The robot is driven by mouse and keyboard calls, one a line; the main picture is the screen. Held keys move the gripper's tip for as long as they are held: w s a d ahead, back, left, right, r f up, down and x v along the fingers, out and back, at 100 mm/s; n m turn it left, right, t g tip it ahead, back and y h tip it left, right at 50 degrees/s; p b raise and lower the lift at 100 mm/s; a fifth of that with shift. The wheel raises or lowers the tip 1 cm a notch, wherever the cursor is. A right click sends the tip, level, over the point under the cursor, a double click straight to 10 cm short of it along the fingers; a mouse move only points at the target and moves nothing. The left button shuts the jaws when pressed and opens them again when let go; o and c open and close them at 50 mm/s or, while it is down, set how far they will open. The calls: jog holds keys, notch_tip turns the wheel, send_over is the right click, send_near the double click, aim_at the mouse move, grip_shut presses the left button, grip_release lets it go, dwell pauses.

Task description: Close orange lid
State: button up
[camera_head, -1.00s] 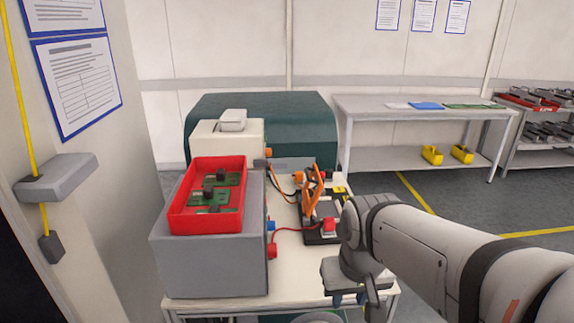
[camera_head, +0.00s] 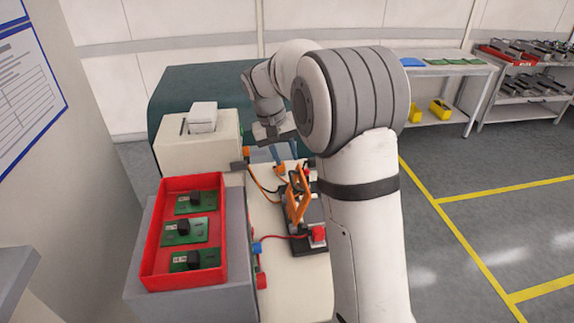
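The orange lid (camera_head: 297,203) is a thin orange frame on a black test fixture (camera_head: 311,238) on the cream tabletop. It stands raised, steeply tilted above the fixture's base. My arm covers the fixture's right side. My gripper (camera_head: 283,162) points down just behind and slightly left of the lid in the picture. Its two bluish fingers look apart, with nothing visible between them. I cannot tell its exact distance from the lid, but no contact shows.
A red tray (camera_head: 147,262) with several green circuit boards sits on a grey box at the left. A cream device (camera_head: 170,150) and a dark green machine (camera_head: 185,88) stand behind. Cables and a red button (camera_head: 318,234) are close to the fixture. Open floor lies right.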

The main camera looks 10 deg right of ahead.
aim_at(291, 179)
jog(key=x, duration=0.3)
jog(key=p+x, duration=0.1)
jog(key=x, duration=0.2)
jog(key=shift+a+f, duration=0.1)
jog(key=shift+a, duration=0.15)
jog(key=shift+s+f, duration=0.15)
jog(key=shift+f, duration=0.2)
jog(key=shift+c, duration=0.4)
grip_shut()
